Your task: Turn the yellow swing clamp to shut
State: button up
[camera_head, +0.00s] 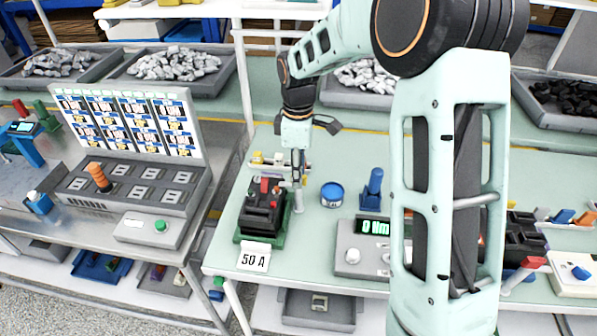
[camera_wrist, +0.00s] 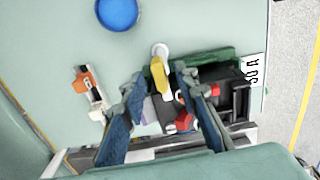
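The yellow swing clamp (camera_wrist: 159,76) shows in the wrist view as a short yellow bar on a pale round post (camera_wrist: 160,50), beside the green base (camera_wrist: 205,61) of the black breaker (camera_wrist: 236,98). In the head view the breaker (camera_head: 262,208) sits on its green base, with red parts on top. In the head view my gripper (camera_head: 298,166) points down just above the post.
A blue round container (camera_head: 332,194) stands right of the post. A grey meter box (camera_head: 362,250) stands at the right. A small white rack (camera_wrist: 92,95) with an orange part lies left of my fingers.

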jog(key=shift+r, duration=0.1)
notch_tip(320, 180, up, 12)
dwell(0.5)
jog(key=shift+d, duration=0.1)
dwell(0.4)
